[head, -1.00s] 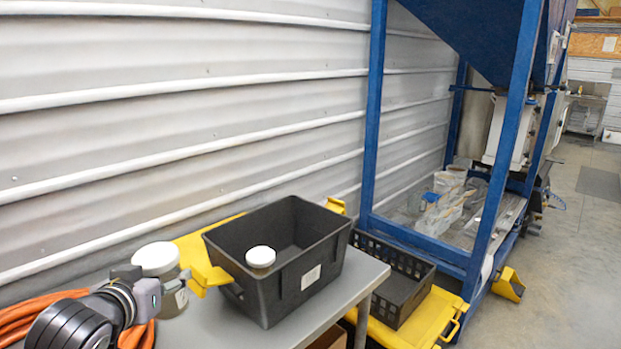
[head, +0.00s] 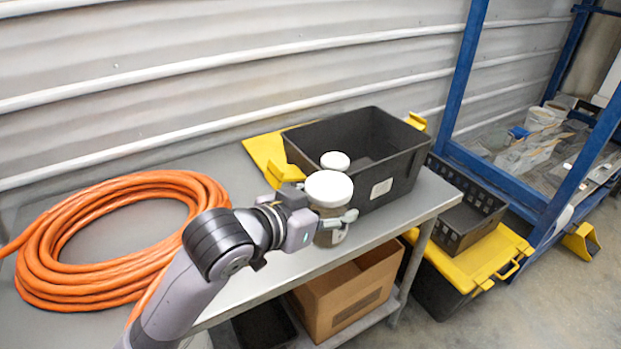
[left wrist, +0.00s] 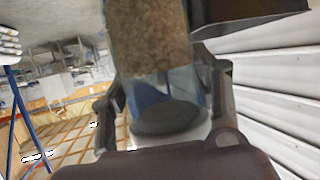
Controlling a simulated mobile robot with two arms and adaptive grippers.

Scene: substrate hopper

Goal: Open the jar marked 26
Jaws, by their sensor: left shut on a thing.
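A clear jar with a wide white lid (head: 329,188) is upright in front of the black bin's near left corner, by the table's front edge. My left gripper (head: 333,221) is shut around its body below the lid. In the left wrist view the jar (left wrist: 150,45) shows brown grainy contents and a clear part between my left gripper's fingers (left wrist: 165,105). A smaller white lid (head: 335,161) shows just behind it, at the bin. I cannot read any number on either jar. Whether the held jar touches the table is unclear. My right gripper is not in view.
The black bin (head: 408,172) has a pale label and yellow handles. A coiled orange hose (head: 50,255) covers the table's left part. The grey table (head: 240,180) has free room between hose and bin. A cardboard box (head: 345,300) sits below.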

